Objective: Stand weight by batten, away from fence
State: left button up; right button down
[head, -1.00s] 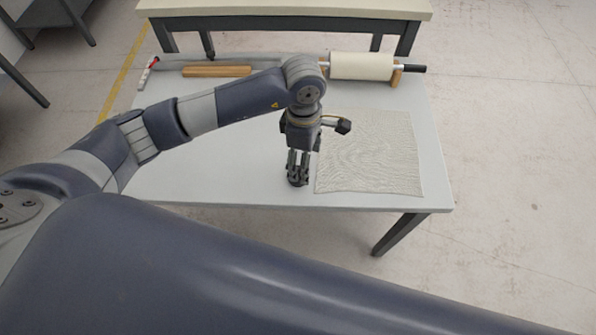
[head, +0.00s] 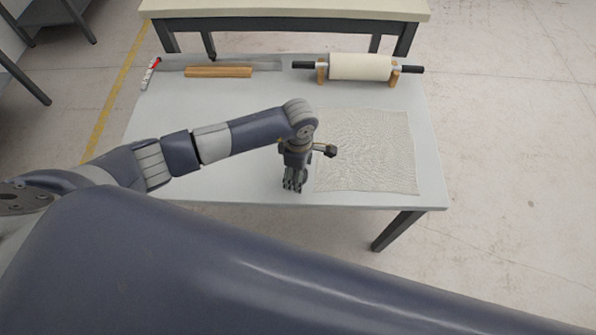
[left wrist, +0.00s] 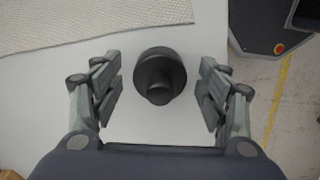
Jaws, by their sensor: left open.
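The weight (left wrist: 160,76) is a dark round piece with a knob on top. In the left wrist view it stands on the white table between the spread fingers of my left gripper (left wrist: 161,92), with gaps to both. In the head view my left gripper (head: 292,186) points down near the table's front edge, left of the mat, and I cannot make out the weight there. The batten (head: 218,72) is a wooden strip lying at the back left. A thin grey strip behind it (head: 262,66) looks like the fence. My right gripper is not in view.
A textured pale mat (head: 367,152) lies on the right of the table (head: 220,100). A cream roller (head: 360,66) on wooden supports stands at the back. A red and white tool (head: 151,73) lies at the back left corner. The table is clear between batten and gripper.

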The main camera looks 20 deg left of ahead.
pick_arm(q)
grip_shut()
jog(key=shift+w+r, duration=0.1)
dwell(0.3)
